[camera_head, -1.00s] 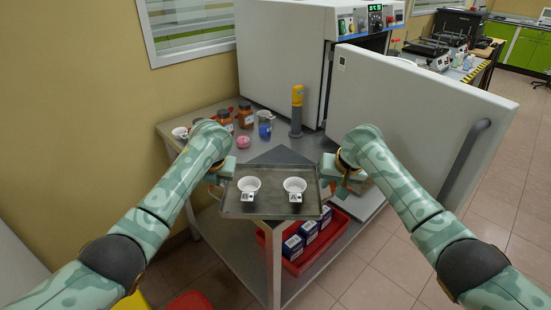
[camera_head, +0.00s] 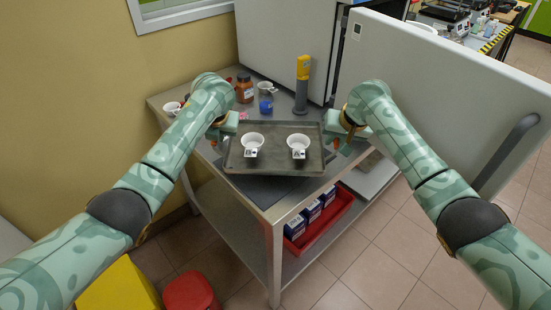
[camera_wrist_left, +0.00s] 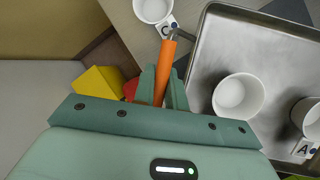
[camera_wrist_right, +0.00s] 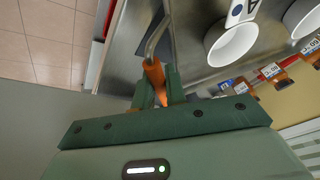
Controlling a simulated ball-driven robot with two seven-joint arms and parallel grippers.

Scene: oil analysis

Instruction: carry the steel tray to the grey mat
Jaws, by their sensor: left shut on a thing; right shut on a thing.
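The steel tray (camera_head: 274,162) is a shallow metal tray carrying two white cups (camera_head: 252,140) (camera_head: 298,142), both upright. My left gripper (camera_head: 224,136) is shut on the tray's left handle; the orange grip (camera_wrist_left: 166,70) shows between its fingers in the left wrist view. My right gripper (camera_head: 345,135) is shut on the right handle, whose orange grip (camera_wrist_right: 155,78) shows in the right wrist view. The dark grey mat (camera_head: 276,188) lies on the table, partly hidden beneath the tray. I cannot tell whether the tray touches it.
On the metal table (camera_head: 180,98) stand a yellow-topped bottle (camera_head: 302,85), a brown jar (camera_head: 244,90), a blue-filled beaker (camera_head: 265,103) and another white cup (camera_head: 172,107). A large open door (camera_head: 440,90) stands at right. A red bin (camera_head: 325,220) sits below.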

